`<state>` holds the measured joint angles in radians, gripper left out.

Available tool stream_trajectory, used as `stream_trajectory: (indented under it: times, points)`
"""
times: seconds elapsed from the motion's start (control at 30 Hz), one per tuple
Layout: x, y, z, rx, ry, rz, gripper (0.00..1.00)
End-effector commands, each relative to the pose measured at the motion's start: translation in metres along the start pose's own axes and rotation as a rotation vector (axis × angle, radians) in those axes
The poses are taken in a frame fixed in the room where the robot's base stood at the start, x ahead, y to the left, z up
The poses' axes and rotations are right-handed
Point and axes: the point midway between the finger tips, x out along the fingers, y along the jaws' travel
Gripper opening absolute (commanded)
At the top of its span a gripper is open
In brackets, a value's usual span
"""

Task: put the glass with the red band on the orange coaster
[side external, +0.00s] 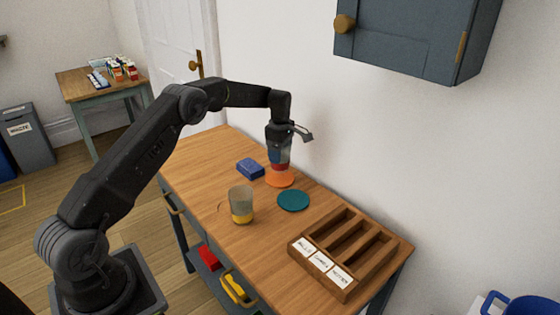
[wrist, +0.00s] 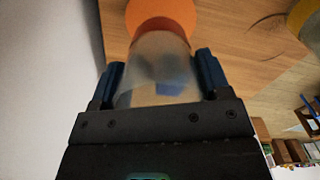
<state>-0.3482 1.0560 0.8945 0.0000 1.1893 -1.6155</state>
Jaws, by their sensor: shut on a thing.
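The glass with the red band (wrist: 160,62) is between the two fingers of my gripper (wrist: 160,75), which is shut on it. In the side external view the red band (side external: 280,166) shows just below my gripper (side external: 279,150), at the glass's lower end. The orange coaster (side external: 281,180) lies on the table under the glass; it also shows past the red band in the wrist view (wrist: 160,12). The glass looks upright and over the coaster. I cannot tell whether its base touches the coaster.
A glass with a yellow band (side external: 241,205) stands nearer on the wooden table (side external: 215,170). A wooden compartment tray (side external: 350,252) is at the right end.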

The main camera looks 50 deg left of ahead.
Motion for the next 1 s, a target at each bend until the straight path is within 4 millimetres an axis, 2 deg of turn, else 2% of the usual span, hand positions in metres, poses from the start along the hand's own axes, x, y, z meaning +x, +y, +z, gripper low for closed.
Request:
stream_trajectory:
  times: [0.23, 0.6, 0.63, 0.9, 1.0]
  points:
    - [0.034, -0.001, 0.0, 0.0, 0.0, -0.002, 0.41]
    - [0.037, -0.001, -0.001, 0.0, 0.0, -0.001, 0.41]
    - [0.038, -0.001, -0.001, 0.0, 0.0, -0.002, 0.71]
    - [0.038, -0.001, -0.001, 0.001, 0.0, -0.002, 0.96]
    - [0.038, -0.001, -0.001, 0.001, 0.0, -0.002, 0.96]
